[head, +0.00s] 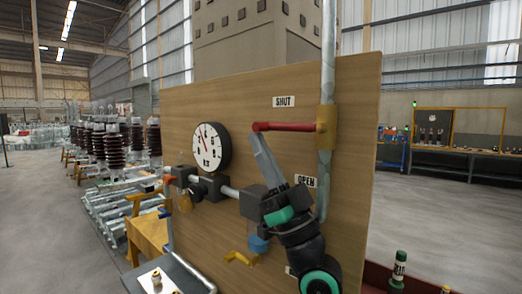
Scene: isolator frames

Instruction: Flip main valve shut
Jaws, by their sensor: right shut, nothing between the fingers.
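The main valve has a brass body (326,126) on a vertical grey pipe (328,60). Its red lever (288,126) lies about level, crosswise to the pipe, pointing left just below the SHUT label (284,101). The OPEN label (305,181) is lower, beside the pipe. My right gripper (259,143) reaches up from the lower right. Its fingers are shut and empty, with their tips just below the lever's left end. I cannot tell whether they touch it. The gripper hides part of the board and pipework behind. My left gripper is not in view.
A wooden board (365,120) carries a round gauge (210,147), a horizontal pipe, and a yellow handle (241,258) low down. A smaller orange-red lever (170,179) is at the board's left. A green-topped bottle (398,270) stands at lower right. Open floor lies right of the board.

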